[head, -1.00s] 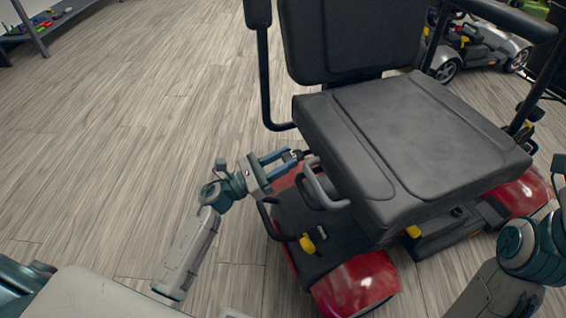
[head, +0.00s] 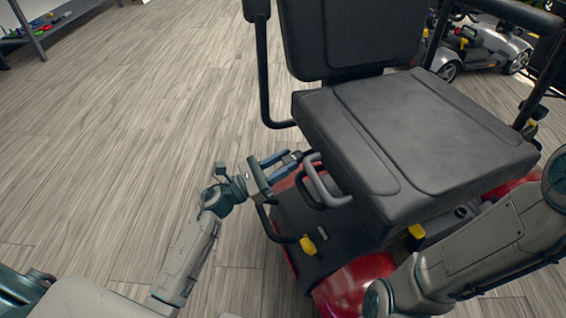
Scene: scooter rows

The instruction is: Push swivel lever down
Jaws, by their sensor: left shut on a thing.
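The swivel lever (head: 300,155) is a small dark piece at the left side of the seat, below the cushion edge. My left gripper (head: 293,160) reaches it from the left, its blue fingers shut on the lever. The fingers and seat hide most of the lever, so its tilt is hard to tell. My right arm crosses the lower right in front of the scooter; its gripper is out of view.
A grey looped handle (head: 322,183) sits just right of my left gripper. A yellow knob (head: 308,245) is on the scooter's lower body. A silver scooter (head: 480,45) stands behind at upper right. The wooden floor (head: 130,130) at left is clear.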

